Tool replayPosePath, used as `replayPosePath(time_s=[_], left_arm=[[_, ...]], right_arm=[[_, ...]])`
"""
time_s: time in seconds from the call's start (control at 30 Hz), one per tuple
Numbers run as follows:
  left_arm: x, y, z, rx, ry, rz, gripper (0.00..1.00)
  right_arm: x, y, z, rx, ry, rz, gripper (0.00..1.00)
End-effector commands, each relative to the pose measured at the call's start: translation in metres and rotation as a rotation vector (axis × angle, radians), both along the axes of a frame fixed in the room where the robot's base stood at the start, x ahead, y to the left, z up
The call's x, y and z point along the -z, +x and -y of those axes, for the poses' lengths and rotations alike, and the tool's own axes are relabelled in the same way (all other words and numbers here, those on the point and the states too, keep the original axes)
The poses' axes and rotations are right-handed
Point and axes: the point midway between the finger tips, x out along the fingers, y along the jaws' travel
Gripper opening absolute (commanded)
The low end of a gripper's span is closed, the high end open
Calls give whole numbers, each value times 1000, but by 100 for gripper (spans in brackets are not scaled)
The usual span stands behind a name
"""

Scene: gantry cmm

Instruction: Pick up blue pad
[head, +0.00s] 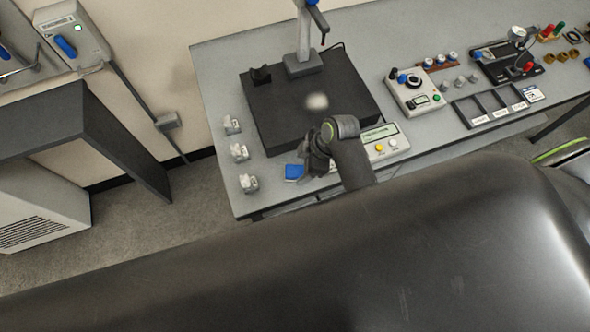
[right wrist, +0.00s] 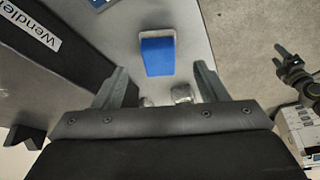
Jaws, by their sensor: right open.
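The blue pad (head: 294,171) lies on the grey table near its front edge, in front of the dark block. In the right wrist view the blue pad (right wrist: 157,55) shows a blue face with a pale band at its far end. My right gripper (head: 313,160) is over the table beside the pad, partly covering that area in the head view. In the right wrist view my right gripper (right wrist: 161,68) is open and empty, its fingers spread to either side of the pad's near end. A dark jointed shape (right wrist: 292,72) at the right looks like my left arm's end; its jaws are unclear.
A large dark block (head: 290,125) stands behind the pad. Small clamps (head: 239,152) stand along the table's left side. A white display box (head: 384,142) sits right of my right gripper. Bare tabletop (head: 272,188) surrounds the pad's left side.

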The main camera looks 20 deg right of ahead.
Motion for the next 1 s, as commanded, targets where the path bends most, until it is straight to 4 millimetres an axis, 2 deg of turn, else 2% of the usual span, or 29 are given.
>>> replayPosePath(time_s=[0.17,0.37,0.7,1.0], left_arm=[[-12,0,0,0,0,0,62],[-14,0,0,0,0,0,62],[-14,0,0,0,0,0,62],[-14,0,0,0,0,0,62]], right_arm=[[16,4,-8,-2,1,-3,66],[33,6,-15,0,2,-2,66],[38,7,-16,0,1,0,66],[38,7,-16,0,0,0,28]])
